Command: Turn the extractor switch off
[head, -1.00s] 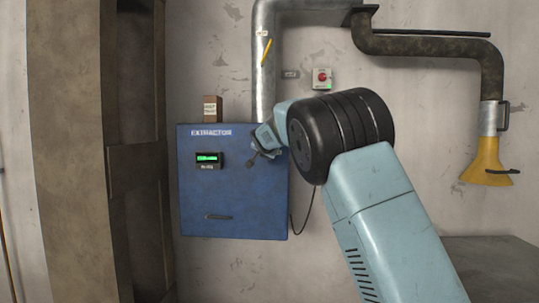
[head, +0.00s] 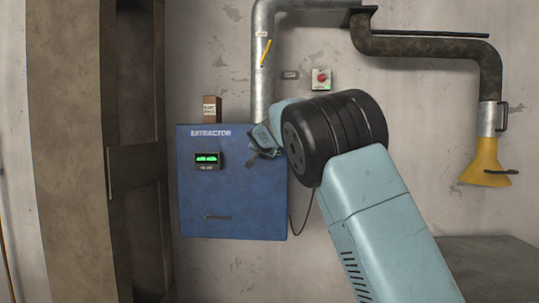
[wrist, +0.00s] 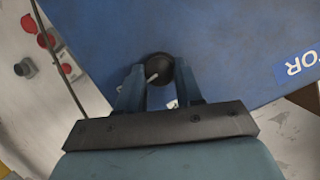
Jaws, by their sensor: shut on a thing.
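The blue extractor box (head: 230,215) hangs on the wall, with a lit green display (head: 207,158) and the label "EXTRACTOR" at its top. My gripper (head: 257,150) is at the right part of the box front, partly hidden by my own arm. In the wrist view, a round black switch knob (wrist: 160,66) with a pale pointer mark sits on the blue face. My gripper (wrist: 160,88) has its two fingers on either side of the knob, shut on it. The pointer slants toward the lower left in that view.
A small box (head: 212,108) stands on top of the extractor box. A metal duct (head: 264,70) with a yellow lever runs up behind it. A red button unit (head: 321,79) is on the wall to the right, and a yellow hood (head: 487,163) hangs farther right.

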